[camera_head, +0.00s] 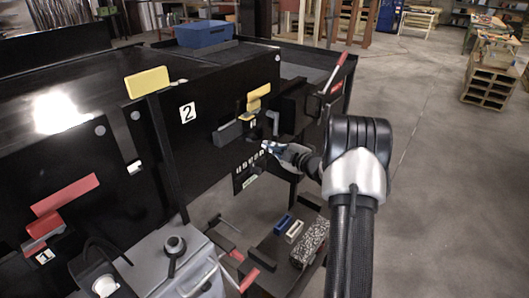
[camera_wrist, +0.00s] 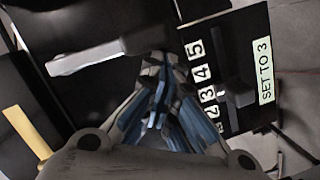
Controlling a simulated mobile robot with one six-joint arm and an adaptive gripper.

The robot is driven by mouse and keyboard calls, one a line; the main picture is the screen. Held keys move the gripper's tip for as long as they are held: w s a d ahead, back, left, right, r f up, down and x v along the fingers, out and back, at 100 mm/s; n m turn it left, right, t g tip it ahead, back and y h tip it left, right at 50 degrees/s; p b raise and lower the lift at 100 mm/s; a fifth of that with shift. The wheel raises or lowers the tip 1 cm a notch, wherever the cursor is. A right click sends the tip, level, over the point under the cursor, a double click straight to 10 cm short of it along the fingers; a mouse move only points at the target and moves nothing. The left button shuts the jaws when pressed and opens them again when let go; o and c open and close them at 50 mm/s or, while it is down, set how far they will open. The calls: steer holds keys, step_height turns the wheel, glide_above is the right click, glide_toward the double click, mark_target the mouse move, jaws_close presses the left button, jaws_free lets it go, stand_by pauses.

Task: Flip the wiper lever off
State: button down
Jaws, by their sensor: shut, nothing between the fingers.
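A small pale grey lever (camera_head: 273,122) sticks out of the dark conveyor side, near the right end. In the wrist view a pale grey lever (camera_wrist: 85,60) runs to the left from a dark mount; it looks like the same one. No label naming it the wiper lever is readable. My gripper (camera_head: 268,146) is in front of the panel, just below that lever and above the numbered strip. In the wrist view my gripper (camera_wrist: 158,95) has its fingers together and empty, beside the lever's mount. I cannot tell whether the fingertips touch anything.
A numbered slider panel (camera_wrist: 232,75) marked "SET TO 3" is right of my fingers. A low shelf (camera_head: 278,262) with small items lies below.

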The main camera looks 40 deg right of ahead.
steer(key=shift+w+d+f, duration=0.15)
steer(key=shift+d+f, duration=0.1)
steer(key=shift+d, duration=0.15)
steer(key=shift+b, duration=0.3)
stand_by(0.3)
